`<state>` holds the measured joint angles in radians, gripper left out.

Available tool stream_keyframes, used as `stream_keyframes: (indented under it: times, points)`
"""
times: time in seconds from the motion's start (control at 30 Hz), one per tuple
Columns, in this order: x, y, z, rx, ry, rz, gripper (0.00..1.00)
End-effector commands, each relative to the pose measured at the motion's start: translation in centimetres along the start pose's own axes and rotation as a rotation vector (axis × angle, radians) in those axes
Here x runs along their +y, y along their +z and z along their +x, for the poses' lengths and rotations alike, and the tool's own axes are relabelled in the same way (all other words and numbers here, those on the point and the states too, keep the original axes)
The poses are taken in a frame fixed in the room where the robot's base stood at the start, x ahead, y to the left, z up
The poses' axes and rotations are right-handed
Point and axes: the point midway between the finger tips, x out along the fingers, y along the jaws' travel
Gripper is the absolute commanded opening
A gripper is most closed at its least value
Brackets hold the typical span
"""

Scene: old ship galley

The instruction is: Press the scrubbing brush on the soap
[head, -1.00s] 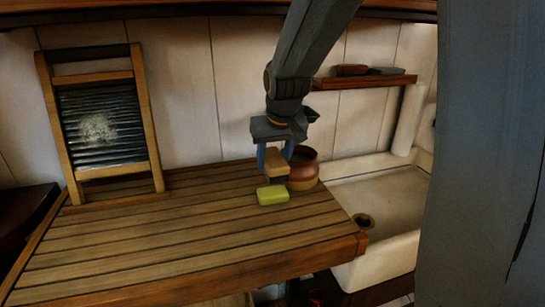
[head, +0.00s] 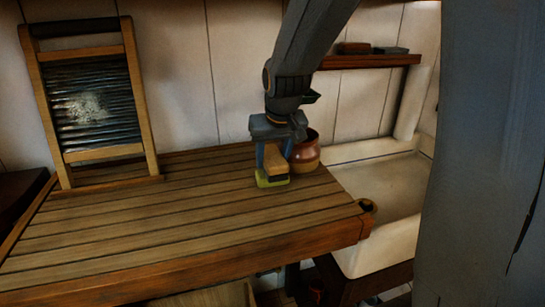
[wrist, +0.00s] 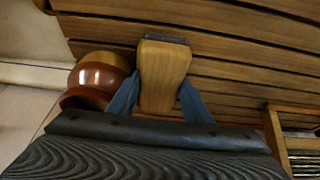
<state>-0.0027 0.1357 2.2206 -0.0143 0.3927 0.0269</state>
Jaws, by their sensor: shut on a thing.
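The scrubbing brush has a tan wooden body (head: 276,157) and dark bristles that face down. My gripper (head: 274,160) is shut on its wooden body. In the wrist view, the wooden back of the brush (wrist: 163,72) sits between my two blue fingers (wrist: 156,100). The yellow-green soap (head: 264,181) lies on the slatted wooden counter (head: 170,215). The brush is right over the soap, with the bristles at or very near its top, and hides part of it. I cannot tell how firmly they touch.
A brown glazed pot (head: 306,152) stands close to the right of my gripper. A washboard (head: 90,105) leans on the wall at the left. A white sink (head: 385,195) is at the right, below a wooden shelf (head: 370,61). The counter's left and front are clear.

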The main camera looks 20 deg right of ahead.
Motion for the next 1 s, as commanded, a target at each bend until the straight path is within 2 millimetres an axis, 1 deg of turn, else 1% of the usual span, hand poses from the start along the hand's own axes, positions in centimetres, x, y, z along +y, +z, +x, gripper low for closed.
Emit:
stream_keyframes:
  times: [0.4, 1.0]
  points:
    - [0.0, -0.04, 0.0, 0.001, 0.0, 0.0, 0.16]
    - [0.0, 0.2, 0.58, 0.001, 0.0, 0.0, 0.16]
